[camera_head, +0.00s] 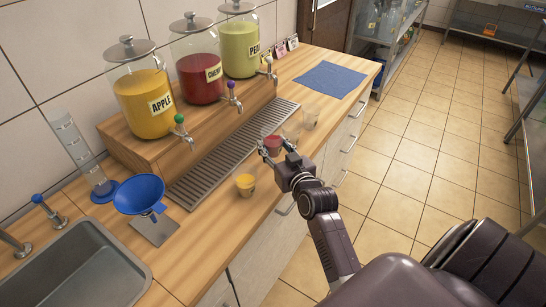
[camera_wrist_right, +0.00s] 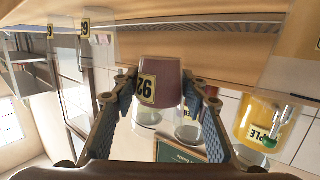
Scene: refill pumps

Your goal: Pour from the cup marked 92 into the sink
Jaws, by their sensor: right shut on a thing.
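The cup marked 92 (camera_wrist_right: 160,82) is between the fingers of my right gripper (camera_wrist_right: 163,108), its label toward the wrist camera. It holds dark red liquid. In the head view this red cup (camera_head: 272,143) is at the front part of the counter, with my right gripper (camera_head: 277,150) shut on it. I cannot tell whether it touches the counter. The sink (camera_head: 80,275), a grey metal basin, is at the bottom left, well away from the cup. My left gripper is not in view.
A cup of orange-yellow liquid (camera_head: 245,185) stands between the held cup and the sink side. A pale clear cup (camera_head: 310,119) stands farther back. A blue funnel (camera_head: 139,194) on a stand, a tall cylinder (camera_head: 75,150) and a drip grate (camera_head: 235,145) are nearby. Dispenser jars line the wall.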

